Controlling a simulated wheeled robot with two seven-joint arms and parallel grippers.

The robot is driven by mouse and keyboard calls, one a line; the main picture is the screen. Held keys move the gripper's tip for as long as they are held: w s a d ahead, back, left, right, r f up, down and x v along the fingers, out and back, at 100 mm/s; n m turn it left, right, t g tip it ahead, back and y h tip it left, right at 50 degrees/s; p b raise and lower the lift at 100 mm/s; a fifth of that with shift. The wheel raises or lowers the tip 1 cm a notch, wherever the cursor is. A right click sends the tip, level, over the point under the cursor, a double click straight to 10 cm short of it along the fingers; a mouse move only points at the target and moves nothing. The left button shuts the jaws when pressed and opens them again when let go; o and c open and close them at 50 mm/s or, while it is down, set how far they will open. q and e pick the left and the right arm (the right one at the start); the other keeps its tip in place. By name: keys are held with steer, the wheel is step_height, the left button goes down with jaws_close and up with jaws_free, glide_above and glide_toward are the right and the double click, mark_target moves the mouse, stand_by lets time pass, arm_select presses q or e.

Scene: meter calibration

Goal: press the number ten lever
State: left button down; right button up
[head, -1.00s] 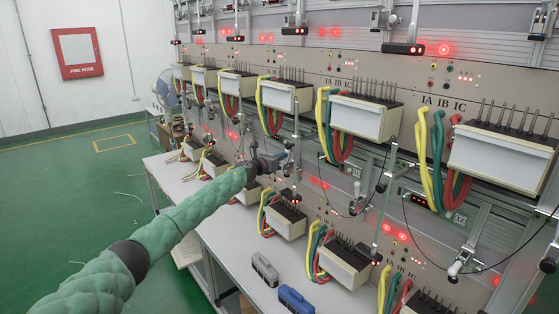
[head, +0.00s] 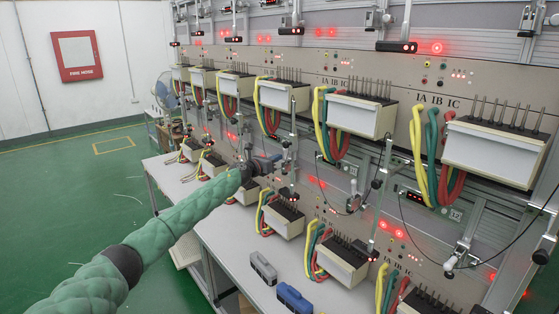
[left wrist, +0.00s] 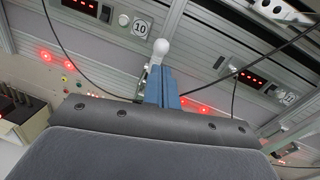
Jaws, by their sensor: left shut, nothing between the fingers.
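In the head view my left gripper (head: 274,164) is at the rack among the lower levers, and the number ten lever is hard to make out there. My right gripper is not in view.
White-fronted meters (head: 358,115) with thick coloured cables line the rack in two rows. Thin black cables (left wrist: 75,65) hang near the lever. The number eleven label (left wrist: 288,97) is at the right. Grey and blue clamps (head: 294,298) lie on the white bench (head: 222,232).

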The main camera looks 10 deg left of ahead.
arm_select(q)
steer(key=s+a+r, duration=0.5)
steer(key=s+r, duration=0.1)
steer(key=s, duration=0.2)
steer(key=shift+s, duration=0.2)
stand_by(0.3)
